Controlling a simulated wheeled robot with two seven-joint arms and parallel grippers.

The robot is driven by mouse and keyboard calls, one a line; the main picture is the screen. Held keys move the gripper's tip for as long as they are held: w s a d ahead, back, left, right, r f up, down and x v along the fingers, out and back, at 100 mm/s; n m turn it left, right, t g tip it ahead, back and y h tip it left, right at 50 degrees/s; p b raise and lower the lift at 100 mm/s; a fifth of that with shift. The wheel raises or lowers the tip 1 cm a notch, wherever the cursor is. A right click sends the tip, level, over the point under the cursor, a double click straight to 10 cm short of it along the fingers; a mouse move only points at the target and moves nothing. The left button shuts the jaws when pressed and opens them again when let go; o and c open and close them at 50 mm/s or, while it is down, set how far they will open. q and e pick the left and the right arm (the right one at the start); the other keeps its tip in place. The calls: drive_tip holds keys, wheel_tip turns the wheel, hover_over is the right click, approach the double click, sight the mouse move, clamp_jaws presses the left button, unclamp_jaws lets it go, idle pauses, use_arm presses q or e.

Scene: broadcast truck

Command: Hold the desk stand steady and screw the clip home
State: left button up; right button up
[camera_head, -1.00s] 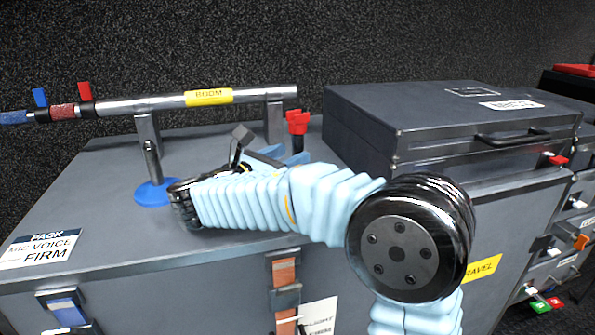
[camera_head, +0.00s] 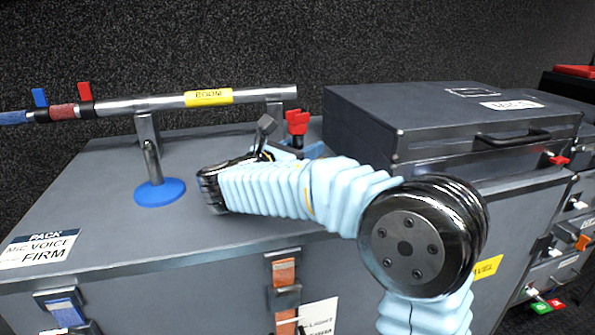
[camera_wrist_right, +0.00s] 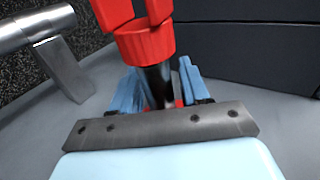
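The desk stand with a round blue base (camera_head: 160,192) and a short metal post stands upright at the left of the case top. A red clip (camera_head: 297,122) with a black stem stands upright near the boom's right support; it also shows large in the right wrist view (camera_wrist_right: 146,42). My right gripper (camera_head: 302,150) has its blue fingers on either side of the black stem, low down. In the right wrist view the fingers (camera_wrist_right: 160,88) stand apart, with a gap at the right of the stem; the stem's foot is mostly hidden. My left gripper is not in view.
A metal boom (camera_head: 230,96) lies on two supports along the back. A black case (camera_head: 400,115) stands close at the right. A paper label (camera_head: 40,249) lies at the front left. The grey top (camera_head: 110,225) around the blue stand is clear.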

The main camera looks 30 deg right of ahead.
sight(295, 134)
clamp_jaws()
drive_tip(key=shift+r, duration=0.1)
drive_tip(key=shift+r, duration=0.3)
wheel_tip(295, 134, up, 3)
drive_tip(key=shift+s+a+r+p, duration=0.1)
drive_tip(key=shift+p, duration=0.5)
drive_tip(key=s+a+r, duration=0.1)
drive_tip(key=s+a+r+p, duration=0.1)
drive_tip(key=r, duration=0.1)
drive_tip(key=s+a+r, duration=0.1)
drive_tip(key=r, duration=0.1)
drive_tip(key=shift+s+a+r, duration=0.1)
drive_tip(key=shift+s+r, duration=0.15)
drive_tip(key=shift+s, duration=0.05)
drive_tip(key=s+a+r+p, duration=0.1)
drive_tip(key=s+a+r, duration=0.2)
drive_tip(key=s+a, duration=0.3)
drive_tip(key=shift+s+r, duration=0.25)
drive_tip(key=shift+s, duration=0.15)
